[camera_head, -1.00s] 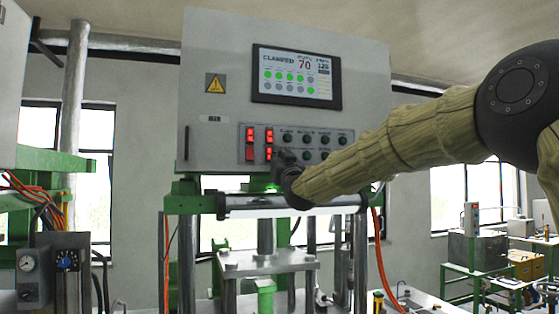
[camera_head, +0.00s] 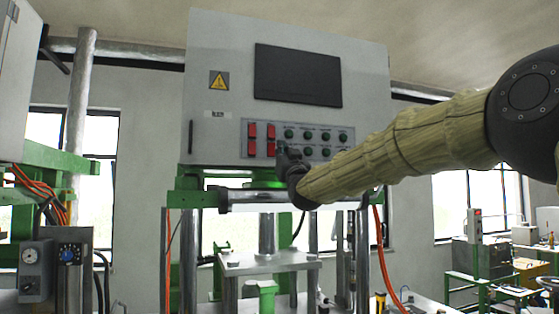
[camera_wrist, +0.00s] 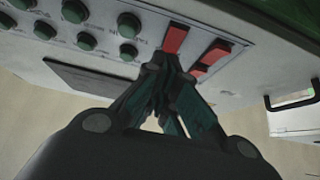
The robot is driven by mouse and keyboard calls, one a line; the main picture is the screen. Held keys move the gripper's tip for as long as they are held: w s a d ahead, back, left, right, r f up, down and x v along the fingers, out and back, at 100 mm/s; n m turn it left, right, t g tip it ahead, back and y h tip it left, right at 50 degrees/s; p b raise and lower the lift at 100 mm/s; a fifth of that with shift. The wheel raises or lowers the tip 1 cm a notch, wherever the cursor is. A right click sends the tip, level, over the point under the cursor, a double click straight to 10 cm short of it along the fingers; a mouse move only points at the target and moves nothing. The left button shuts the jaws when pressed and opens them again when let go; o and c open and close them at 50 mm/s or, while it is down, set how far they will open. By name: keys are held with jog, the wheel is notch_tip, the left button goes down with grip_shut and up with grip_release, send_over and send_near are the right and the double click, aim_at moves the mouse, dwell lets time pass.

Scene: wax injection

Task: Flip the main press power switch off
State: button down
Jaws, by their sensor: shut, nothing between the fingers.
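Red rocker switches sit on the left of the control panel (camera_head: 299,140), in two columns, all unlit. They include an upper left switch (camera_head: 252,130), a lower left switch (camera_head: 251,149) and an upper right switch (camera_head: 271,131). I cannot read which is labelled main press power. Red switches (camera_wrist: 215,52) also show in the wrist view. My gripper (camera_wrist: 166,62) is shut and empty, its fingertips close to the end of one red switch (camera_wrist: 175,38). In the head view my gripper (camera_head: 282,150) is beside the lower right switch and partly hides it. I cannot tell whether it touches.
The cabinet's display (camera_head: 298,75) is dark. Round green buttons (camera_head: 308,135) lie just right of the switches, close to my gripper. Below the cabinet are a metal crossbar (camera_head: 250,198) and the press columns. Another machine stands at the left edge.

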jog(key=w+f+b+v, duration=0.1)
jog(key=b+v, duration=0.4)
jog(key=v, duration=0.5)
jog(key=shift+a+f, duration=0.15)
jog(key=shift+f, duration=0.15)
